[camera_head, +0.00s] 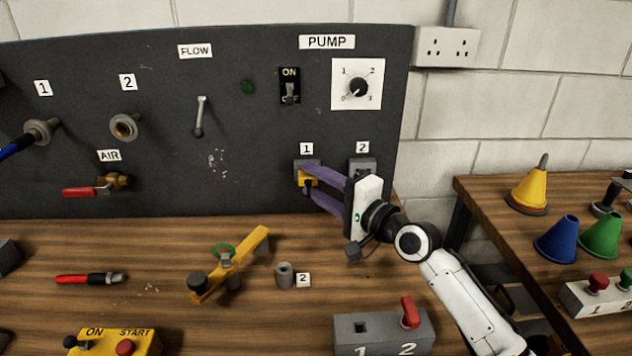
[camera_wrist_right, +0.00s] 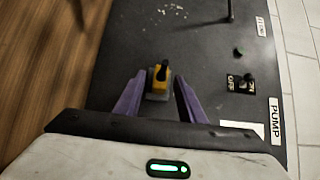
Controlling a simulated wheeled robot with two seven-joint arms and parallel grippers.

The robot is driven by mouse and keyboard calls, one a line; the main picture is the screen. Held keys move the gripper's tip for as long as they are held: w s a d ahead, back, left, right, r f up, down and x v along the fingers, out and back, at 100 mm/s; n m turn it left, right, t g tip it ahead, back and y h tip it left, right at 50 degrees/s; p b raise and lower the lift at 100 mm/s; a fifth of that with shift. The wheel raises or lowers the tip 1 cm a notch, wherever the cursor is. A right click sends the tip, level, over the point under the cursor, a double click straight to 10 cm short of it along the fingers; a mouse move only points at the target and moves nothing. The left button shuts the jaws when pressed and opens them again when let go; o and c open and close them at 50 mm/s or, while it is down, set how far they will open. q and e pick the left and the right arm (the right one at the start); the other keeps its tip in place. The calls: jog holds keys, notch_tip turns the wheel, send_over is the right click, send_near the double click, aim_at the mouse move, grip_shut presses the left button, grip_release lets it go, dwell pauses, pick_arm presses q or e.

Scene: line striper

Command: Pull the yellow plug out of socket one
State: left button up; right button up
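The yellow plug (camera_head: 306,178) sits in socket one (camera_head: 305,164), a grey socket under the label 1 on the dark panel. The wrist view also shows the plug (camera_wrist_right: 158,83), with a black part on top. My right gripper (camera_head: 312,187) reaches the panel from the right, with its purple fingers by the plug. In the wrist view, the fingers (camera_wrist_right: 160,82) are spread, one on each side of the plug, with visible gaps. My left gripper does not show.
Socket two (camera_head: 361,163) is just right of socket one, close behind my right gripper. The pump switch (camera_head: 290,88) and dial (camera_head: 357,88) are above. On the bench below are a yellow lever tool (camera_head: 245,256), a grey cylinder (camera_head: 285,276) and a grey switch box (camera_head: 383,330).

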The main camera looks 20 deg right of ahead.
aim_at(310, 186)
grip_shut()
jog(key=shift+s+a+p, duration=0.1)
jog(key=shift+s+p, duration=0.1)
jog(key=shift+p, duration=0.1)
jog(key=shift+s, duration=0.3)
jog(key=shift+s+a+p, duration=0.1)
jog(key=shift+s+p, duration=0.05)
jog(key=shift+p, duration=0.2)
jog(key=shift+s+a+r+p, duration=0.1)
jog(key=shift+s+a+p, duration=0.15)
jog(key=shift+s+p, duration=0.5)
jog(key=shift+s+a, duration=0.2)
jog(key=shift+s, duration=0.7)
